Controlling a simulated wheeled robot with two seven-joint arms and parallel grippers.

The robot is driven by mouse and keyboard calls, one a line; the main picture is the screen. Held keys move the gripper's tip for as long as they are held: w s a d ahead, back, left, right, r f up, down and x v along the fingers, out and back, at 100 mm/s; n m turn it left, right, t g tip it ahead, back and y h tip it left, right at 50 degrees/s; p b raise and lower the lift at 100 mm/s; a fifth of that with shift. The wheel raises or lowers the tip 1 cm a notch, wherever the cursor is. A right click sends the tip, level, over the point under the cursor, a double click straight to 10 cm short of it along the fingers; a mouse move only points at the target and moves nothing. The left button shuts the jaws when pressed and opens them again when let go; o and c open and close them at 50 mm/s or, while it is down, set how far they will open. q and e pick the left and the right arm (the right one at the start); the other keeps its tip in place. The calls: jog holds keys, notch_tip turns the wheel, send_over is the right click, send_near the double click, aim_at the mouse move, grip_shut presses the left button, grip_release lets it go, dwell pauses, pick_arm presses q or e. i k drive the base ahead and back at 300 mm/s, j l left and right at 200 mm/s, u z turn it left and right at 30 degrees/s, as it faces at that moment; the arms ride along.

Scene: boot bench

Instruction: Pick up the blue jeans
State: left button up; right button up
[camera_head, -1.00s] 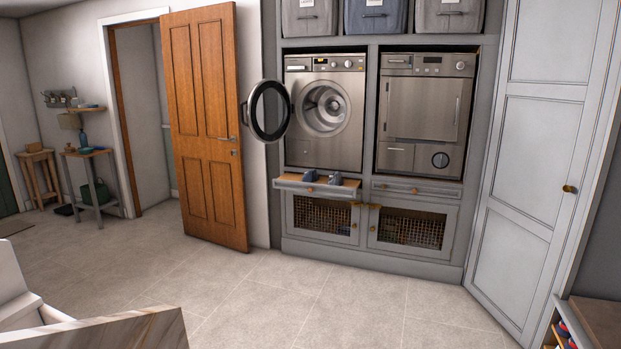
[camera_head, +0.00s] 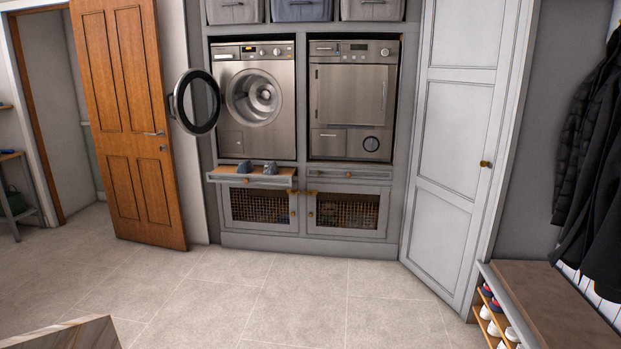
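I see no blue jeans that I can make out in this view. The washing machine (camera_head: 254,100) stands in the grey cabinet with its round door (camera_head: 194,101) swung open to the left. Its drum (camera_head: 254,97) shows, and I cannot tell whether anything lies inside. Two small blue-grey items (camera_head: 257,168) sit on the pulled-out shelf (camera_head: 223,177) below it; they are too small to identify. Neither of my grippers is in view.
A dryer (camera_head: 352,101) stands right of the washer. An open wooden door (camera_head: 128,120) is at left, a tall grey cupboard (camera_head: 468,130) at right. A shoe bench (camera_head: 560,310) and dark coats (camera_head: 597,165) are far right. A tabletop corner (camera_head: 75,335) shows lower left. The tiled floor (camera_head: 270,290) is clear.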

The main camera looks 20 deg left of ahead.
aim_at(245, 165)
jog(key=i+u, duration=0.25)
jog(key=i, duration=0.55)
jog(key=i+l+u, duration=0.25)
jog(key=i, duration=0.6)
jog(key=i+j+u, duration=0.4)
jog(key=i, duration=0.45)
jog(key=i+u, duration=0.35)
jog(key=i, duration=0.55)
jog(key=i+l+u, duration=0.15)
jog(key=i+u, duration=0.25)
jog(key=i, duration=0.5)
